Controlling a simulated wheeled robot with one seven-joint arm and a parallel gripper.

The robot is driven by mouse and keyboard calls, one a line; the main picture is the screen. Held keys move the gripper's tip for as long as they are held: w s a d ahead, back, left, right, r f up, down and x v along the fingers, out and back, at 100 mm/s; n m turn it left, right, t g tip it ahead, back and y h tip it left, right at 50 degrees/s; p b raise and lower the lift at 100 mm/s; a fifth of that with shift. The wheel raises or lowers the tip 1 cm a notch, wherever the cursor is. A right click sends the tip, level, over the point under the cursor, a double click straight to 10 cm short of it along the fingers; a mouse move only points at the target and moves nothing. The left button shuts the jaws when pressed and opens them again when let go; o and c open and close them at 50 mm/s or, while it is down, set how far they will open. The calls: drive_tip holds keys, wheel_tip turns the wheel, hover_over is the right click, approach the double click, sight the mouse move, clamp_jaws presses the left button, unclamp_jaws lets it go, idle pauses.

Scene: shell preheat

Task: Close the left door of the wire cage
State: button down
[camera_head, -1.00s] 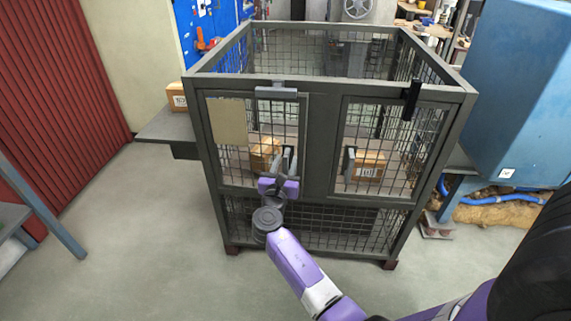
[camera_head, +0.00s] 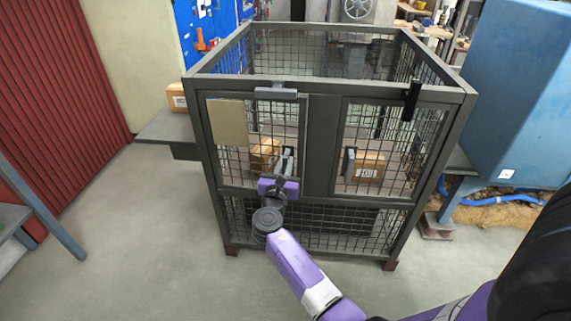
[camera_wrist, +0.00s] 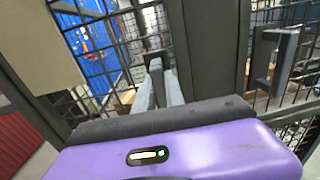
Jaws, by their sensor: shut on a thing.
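The wire cage (camera_head: 322,143) stands in the middle of the head view, with a dark frame and mesh walls. Its left door (camera_head: 228,122), a mesh panel with a beige plate, lies about in line with the front frame; I cannot tell whether it is fully shut. The right door (camera_head: 380,150) has a dark handle (camera_head: 349,164), which also shows in the wrist view (camera_wrist: 275,58). My gripper (camera_head: 287,160) is at the right edge of the left door, its fingers (camera_wrist: 157,88) shut at the door's handle, which they mostly hide.
Cardboard boxes (camera_head: 264,152) sit inside the cage behind both doors. A grey latch (camera_head: 276,93) is on the top bar over the left door, and a black one (camera_head: 411,100) over the right door. A blue cabinet (camera_head: 515,95) stands at right. The floor at front left is clear.

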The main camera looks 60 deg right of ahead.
drive_tip(key=shift+d, duration=0.1)
idle(0.7)
drive_tip(key=shift+x, duration=1.15)
drive_tip(key=c, duration=1.4)
unclamp_jaws()
drive_tip(key=shift+s+d, duration=0.1)
drive_tip(key=p+v, duration=0.1)
drive_tip(key=v, duration=0.7)
drive_tip(key=shift+p, duration=0.3)
drive_tip(key=shift+r, duration=0.1)
